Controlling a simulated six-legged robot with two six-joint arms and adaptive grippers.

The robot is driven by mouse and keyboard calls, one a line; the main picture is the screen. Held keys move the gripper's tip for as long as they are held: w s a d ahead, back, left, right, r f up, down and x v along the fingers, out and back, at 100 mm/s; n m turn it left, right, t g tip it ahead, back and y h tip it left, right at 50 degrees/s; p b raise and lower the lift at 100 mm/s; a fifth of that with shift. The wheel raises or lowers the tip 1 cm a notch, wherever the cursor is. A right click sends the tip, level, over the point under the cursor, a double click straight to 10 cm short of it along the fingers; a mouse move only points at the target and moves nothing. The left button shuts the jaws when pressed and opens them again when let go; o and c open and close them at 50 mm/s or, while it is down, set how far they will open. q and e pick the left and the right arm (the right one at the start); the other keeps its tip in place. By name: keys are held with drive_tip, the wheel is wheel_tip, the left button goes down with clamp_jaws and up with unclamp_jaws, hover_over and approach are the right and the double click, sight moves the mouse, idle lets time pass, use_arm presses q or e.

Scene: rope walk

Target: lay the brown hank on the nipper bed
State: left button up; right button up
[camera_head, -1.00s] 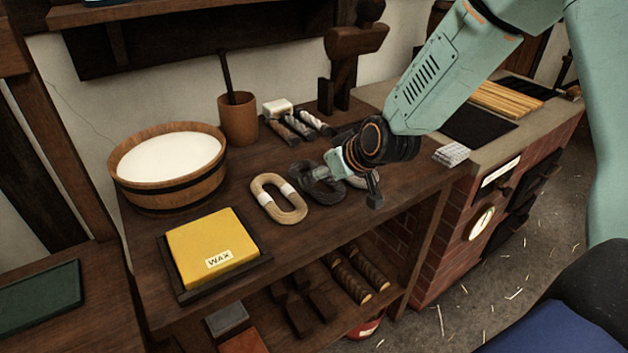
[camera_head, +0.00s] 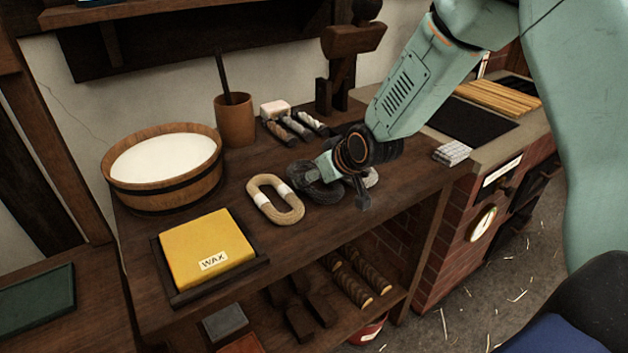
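A tan-brown hank (camera_head: 262,201) with pale bands lies on the dark wooden bench. A dark grey hank (camera_head: 324,197) lies just right of it, partly hidden by my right gripper. My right gripper (camera_head: 333,190) is low over the dark hank, its two fingers apart, one at the hank's far left end and one at its right. I cannot tell whether it touches the hank. A whitish hank (camera_head: 373,177) shows partly behind the gripper. My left gripper is not in view. I cannot tell for sure which thing is the nipper bed.
A yellow wax block (camera_head: 205,243) sits in a dark tray at the front left, with a wooden tub (camera_head: 165,185) behind it. A brown cup (camera_head: 235,122) and several small rolls (camera_head: 295,126) stand at the back. A brick counter (camera_head: 453,245) adjoins at right.

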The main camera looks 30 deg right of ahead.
drive_tip(key=shift+a, duration=0.25)
drive_tip(key=shift+c, duration=1.3)
drive_tip(key=shift+d, duration=0.2)
